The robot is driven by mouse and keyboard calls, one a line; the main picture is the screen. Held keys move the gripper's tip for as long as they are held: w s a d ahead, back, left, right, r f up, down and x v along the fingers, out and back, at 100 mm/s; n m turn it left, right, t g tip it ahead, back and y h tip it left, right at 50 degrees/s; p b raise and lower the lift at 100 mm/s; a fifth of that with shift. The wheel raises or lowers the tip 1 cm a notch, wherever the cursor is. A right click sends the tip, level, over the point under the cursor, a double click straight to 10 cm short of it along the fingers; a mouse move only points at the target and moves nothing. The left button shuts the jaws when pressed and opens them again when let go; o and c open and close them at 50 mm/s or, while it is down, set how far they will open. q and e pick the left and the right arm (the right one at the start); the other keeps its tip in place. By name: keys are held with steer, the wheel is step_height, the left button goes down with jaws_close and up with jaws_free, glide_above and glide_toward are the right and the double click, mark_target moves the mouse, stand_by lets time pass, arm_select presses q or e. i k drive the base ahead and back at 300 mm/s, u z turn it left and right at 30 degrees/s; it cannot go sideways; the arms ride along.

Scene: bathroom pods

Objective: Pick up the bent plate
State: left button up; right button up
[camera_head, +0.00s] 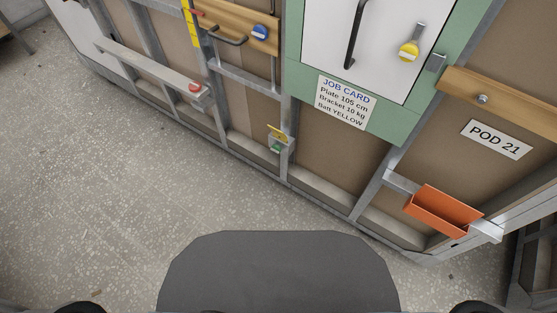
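I cannot single out a bent plate for certain in the head view. A small brown piece (96,293) lies on the floor at the lower left, and a small dark piece (451,277) lies on the floor at the lower right. Both are too small to tell what they are. A small metal bracket (281,143) with yellow and green parts is fixed low on the wall frame. Neither of my grippers shows.
A framed wall runs diagonally across the view, with a green-bordered white panel (322,40), a job card (345,102), a POD 21 sign (497,139), an orange open bin (443,211) and a grey rail (150,72). The speckled floor (130,200) at left is mostly clear.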

mark_target(277, 134)
steer(key=u, duration=0.05)
steer(key=k, duration=0.6)
steer(key=z, duration=0.85)
steer(key=i, duration=1.45)
steer(key=u, duration=1)
